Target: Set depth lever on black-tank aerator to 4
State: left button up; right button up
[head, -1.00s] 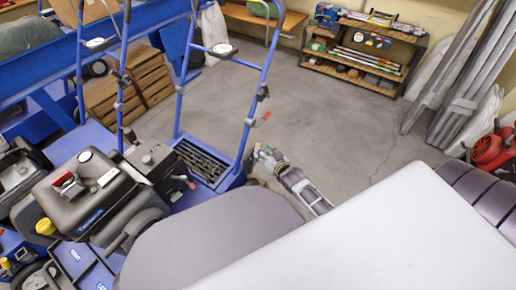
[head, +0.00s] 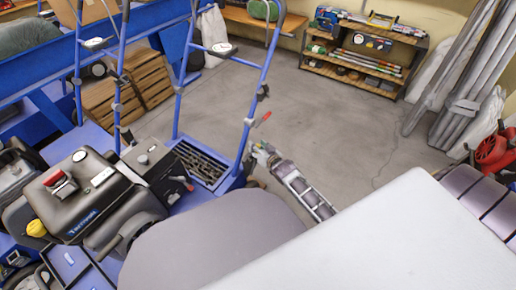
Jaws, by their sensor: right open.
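The black-tank aerator stands at the left, with a black tank (head: 92,197) and a blue frame and handle (head: 259,88). A lever with a red tip (head: 262,118) sticks out from the right handle post. A second red-tipped lever (head: 187,185) sits beside the engine. I cannot read any depth scale or the lever's setting. My right gripper (head: 259,151) is open and empty, close to the foot of the right handle post and below the upper red-tipped lever. It looks apart from that lever; whether it touches the post is unclear. My left gripper is out of view.
Another blue-framed machine stands close on the left. Wooden crates (head: 127,92) and a white sack (head: 214,36) lie behind. A shelf unit (head: 362,58) stands at the back, grey posts (head: 468,75) lean at the right. The concrete floor (head: 335,125) between is clear.

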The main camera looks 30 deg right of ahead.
jog(key=shift+c, duration=0.2)
grip_shut()
